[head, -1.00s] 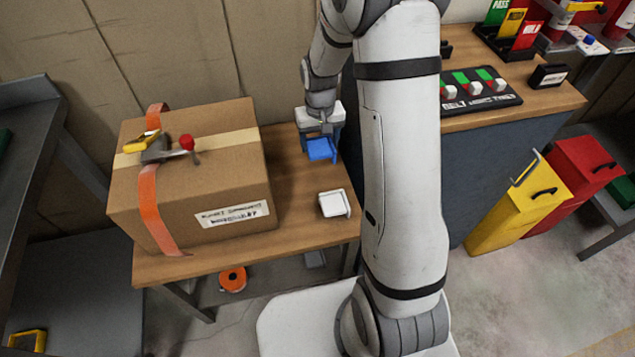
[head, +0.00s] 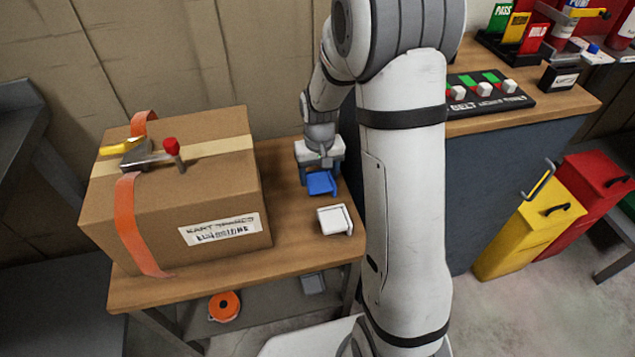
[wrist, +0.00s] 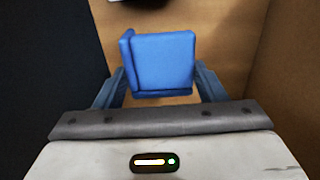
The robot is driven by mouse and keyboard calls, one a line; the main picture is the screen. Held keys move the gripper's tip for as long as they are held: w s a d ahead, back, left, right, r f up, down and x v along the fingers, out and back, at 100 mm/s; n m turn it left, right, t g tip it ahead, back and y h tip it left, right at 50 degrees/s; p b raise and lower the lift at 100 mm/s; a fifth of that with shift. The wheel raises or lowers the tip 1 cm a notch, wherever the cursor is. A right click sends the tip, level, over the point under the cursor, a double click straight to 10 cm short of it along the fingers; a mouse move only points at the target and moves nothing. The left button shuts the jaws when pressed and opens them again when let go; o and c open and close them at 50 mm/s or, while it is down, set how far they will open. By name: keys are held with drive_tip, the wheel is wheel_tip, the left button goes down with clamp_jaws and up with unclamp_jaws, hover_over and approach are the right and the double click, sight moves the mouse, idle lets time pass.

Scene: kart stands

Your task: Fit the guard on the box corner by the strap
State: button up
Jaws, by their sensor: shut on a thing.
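My gripper (head: 320,172) is shut on a blue corner guard (head: 321,184), right of the cardboard box. In the wrist view the blue guard (wrist: 163,62) sits between the two fingers. I cannot tell whether it touches the table. A white guard (head: 333,220) lies on the table, nearer than the gripper. The cardboard box (head: 215,185) stands on the table at left. An orange strap (head: 130,225) runs over its top and down its near face. A buckle (head: 147,157) with a yellow handle and a red knob sits on the box top.
The wooden table (head: 288,245) has bare top between the box and the white guard. A dark cabinet with a wooden top (head: 565,105) stands close to the right of my arm. An orange roll (head: 224,305) lies on the lower shelf. A yellow bin (head: 520,235) stands farther right.

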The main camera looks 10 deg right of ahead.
drive_tip(key=shift+f, duration=1.35)
drive_tip(key=shift+f+b, duration=0.15)
drive_tip(key=shift+b, duration=0.15)
drive_tip(key=o, duration=1)
drive_tip(key=shift+c, duration=0.2)
